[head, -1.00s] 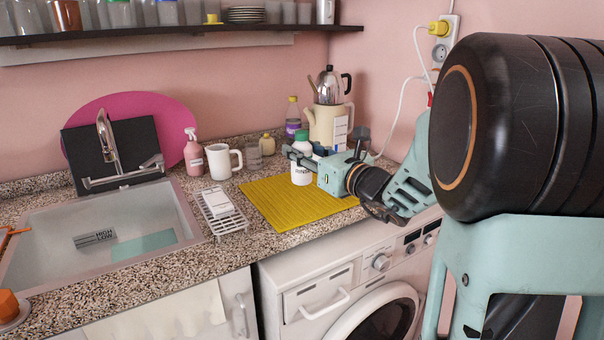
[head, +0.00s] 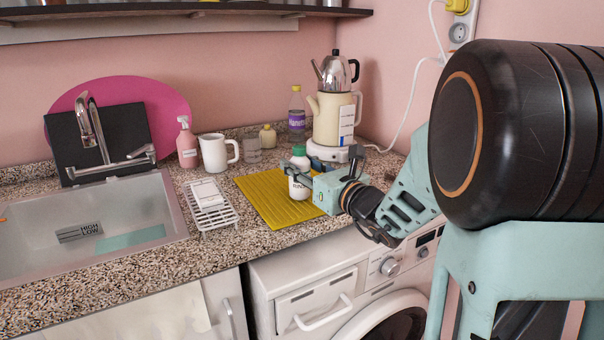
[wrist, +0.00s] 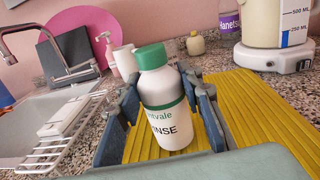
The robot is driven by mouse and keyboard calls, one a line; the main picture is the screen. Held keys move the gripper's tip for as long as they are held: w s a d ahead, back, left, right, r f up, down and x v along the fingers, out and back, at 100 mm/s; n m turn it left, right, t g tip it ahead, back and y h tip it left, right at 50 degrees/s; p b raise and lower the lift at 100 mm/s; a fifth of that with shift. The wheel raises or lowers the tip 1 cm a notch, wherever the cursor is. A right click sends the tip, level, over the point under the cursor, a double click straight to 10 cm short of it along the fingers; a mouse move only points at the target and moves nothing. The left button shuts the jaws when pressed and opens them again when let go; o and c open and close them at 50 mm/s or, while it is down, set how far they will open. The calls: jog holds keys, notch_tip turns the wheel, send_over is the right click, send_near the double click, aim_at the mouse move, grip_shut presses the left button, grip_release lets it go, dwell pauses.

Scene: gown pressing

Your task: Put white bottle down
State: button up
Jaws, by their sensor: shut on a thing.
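The white bottle (head: 299,180) has a green cap and a green band, and stands upright between the fingers of my gripper (head: 308,174). In the wrist view the bottle (wrist: 163,100) shows the word "RINSE", with a finger on each side of it. My gripper (wrist: 165,105) is shut on it. The bottle is over the yellow ribbed mat (head: 262,200) on the counter. Its base is low at the mat, but I cannot tell whether it touches.
A white wire rack (head: 212,210) lies left of the mat, beside the sink (head: 110,235). A white mug (head: 214,153), a glass (head: 252,151) and a pink spray bottle (head: 186,145) stand behind. A kettle on a white base (head: 332,125) stands at the back right. The mat's left part is clear.

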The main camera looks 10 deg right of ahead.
jog(key=shift+f, duration=0.25)
jog(key=o, duration=1.3)
jog(key=p+v, duration=0.1)
jog(key=v, duration=1.1)
jog(key=shift+p, duration=0.35)
jog(key=shift+d, duration=0.15)
